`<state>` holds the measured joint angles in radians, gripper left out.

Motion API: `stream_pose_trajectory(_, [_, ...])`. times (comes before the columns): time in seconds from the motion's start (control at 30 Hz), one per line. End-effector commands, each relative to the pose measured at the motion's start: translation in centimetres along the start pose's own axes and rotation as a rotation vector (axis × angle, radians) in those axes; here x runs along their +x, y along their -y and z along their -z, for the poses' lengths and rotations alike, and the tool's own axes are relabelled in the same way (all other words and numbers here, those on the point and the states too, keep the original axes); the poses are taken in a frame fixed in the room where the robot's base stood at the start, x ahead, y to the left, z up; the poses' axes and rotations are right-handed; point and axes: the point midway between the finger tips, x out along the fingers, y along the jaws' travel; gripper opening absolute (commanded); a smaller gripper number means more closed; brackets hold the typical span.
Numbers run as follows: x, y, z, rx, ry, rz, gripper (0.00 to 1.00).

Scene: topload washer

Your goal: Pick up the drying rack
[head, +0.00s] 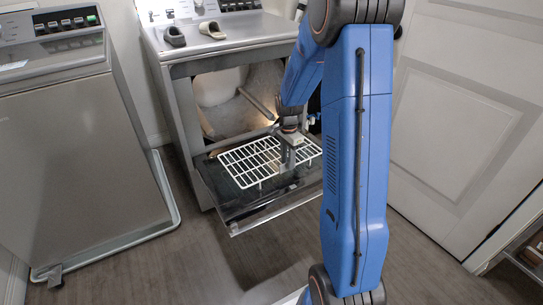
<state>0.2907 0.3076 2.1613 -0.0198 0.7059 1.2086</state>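The drying rack (241,165) is a white wire grid. It lies roughly flat on the dark inner face of the dryer's lowered door (228,205), near the drum opening. My gripper (286,166) points down over the right half of the rack, at the end of my blue arm. Its fingers overlap the grid in the view. I cannot tell whether they touch the rack or whether they are open or shut. Part of the rack's right side is hidden behind my gripper.
A topload washer (75,150) stands at left. A white door (455,125) is at right. Wooden floor (170,265) is clear in front.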

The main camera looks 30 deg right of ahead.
Motion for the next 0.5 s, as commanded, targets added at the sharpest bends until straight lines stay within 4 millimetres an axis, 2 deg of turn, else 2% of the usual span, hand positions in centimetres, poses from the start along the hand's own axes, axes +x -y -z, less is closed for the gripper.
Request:
stream_pose_trajectory(0.23, [0.14,0.02,0.01,0.000,0.000,0.000,0.29])
stream_pose_trajectory(0.3, [0.14,0.02,0.01,0.000,0.000,0.001,0.12])
stream_pose_trajectory(0.37, [0.13,0.02,0.01,0.000,0.000,0.001,0.00])
stream_pose_trajectory(0.5, [0.12,0.02,0.01,0.000,0.000,0.001,0.00])
